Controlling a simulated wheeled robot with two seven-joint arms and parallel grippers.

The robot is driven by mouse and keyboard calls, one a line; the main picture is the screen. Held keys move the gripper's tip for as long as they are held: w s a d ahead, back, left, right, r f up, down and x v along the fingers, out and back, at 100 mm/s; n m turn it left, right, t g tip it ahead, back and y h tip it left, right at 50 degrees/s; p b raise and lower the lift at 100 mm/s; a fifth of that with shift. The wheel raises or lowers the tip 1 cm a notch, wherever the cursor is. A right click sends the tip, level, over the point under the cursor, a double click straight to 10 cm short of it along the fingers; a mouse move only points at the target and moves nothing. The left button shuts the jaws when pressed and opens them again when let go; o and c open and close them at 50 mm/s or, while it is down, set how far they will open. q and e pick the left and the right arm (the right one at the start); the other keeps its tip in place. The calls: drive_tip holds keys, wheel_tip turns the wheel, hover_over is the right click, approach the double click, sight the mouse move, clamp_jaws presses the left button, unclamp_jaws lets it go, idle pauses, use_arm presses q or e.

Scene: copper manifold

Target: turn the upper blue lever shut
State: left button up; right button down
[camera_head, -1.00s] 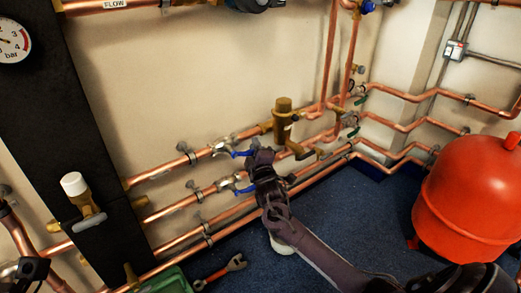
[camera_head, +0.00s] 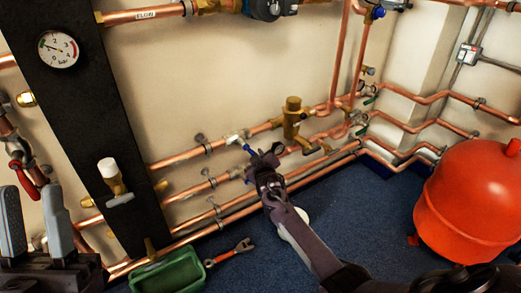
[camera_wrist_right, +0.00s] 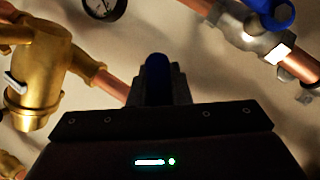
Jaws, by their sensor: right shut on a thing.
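The upper blue lever (camera_head: 246,148) sits on a silver-bodied valve (camera_head: 233,138) on the upper copper pipe and points down to the right, across the pipe's line. My right gripper (camera_head: 263,158) is shut at the lever's free end. In the right wrist view a dark blue piece (camera_wrist_right: 157,78) shows between the fingers; the rest of this lever and its valve are hidden there. The lower blue lever (camera_head: 248,181) is on the pipe below, partly close behind my right gripper. My left gripper (camera_head: 35,222) is at the lower left, open and empty.
A brass body (camera_head: 292,118) stands on the upper pipe just right of the lever. A black column with a gauge (camera_head: 58,49) is at the left. A green crate (camera_head: 168,272) and a wrench (camera_head: 230,253) lie below. A red tank (camera_head: 470,205) stands right.

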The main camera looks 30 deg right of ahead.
use_arm(q)
drive_tip(key=w+d+f+g+y+p, duration=0.25)
drive_tip(key=f+g, duration=0.35)
drive_tip(key=f, duration=0.4)
drive_tip(key=w+d+f+g+y+p, duration=0.1)
drive_tip(key=w+f+g+y, duration=0.3)
drive_tip(key=f, duration=0.6)
use_arm(e)
drive_tip(key=a+m+y, duration=0.1)
drive_tip(key=a+f+m+g+y+p, duration=0.1)
drive_tip(key=a+m, duration=0.1)
drive_tip(key=a+m+y, duration=0.1)
drive_tip(key=m, duration=0.1)
drive_tip(key=shift+s+a+f+p, duration=0.2)
drive_tip(key=shift+a+f+p, duration=0.15)
drive_tip(key=shift+p, duration=0.05)
drive_tip(key=shift+a, duration=0.1)
use_arm(q)
drive_tip(key=s+a+f+g+y, duration=0.1)
drive_tip(key=s+f+g, duration=0.4)
drive_tip(key=f, duration=0.3)
drive_tip(key=s+a+f+g+y, duration=0.1)
drive_tip(key=s+f+g, duration=0.5)
drive_tip(key=f, duration=0.3)
drive_tip(key=shift+s+a+f+n, duration=0.15)
drive_tip(key=shift+s+f+n, duration=0.15)
drive_tip(key=shift+s, duration=0.15)
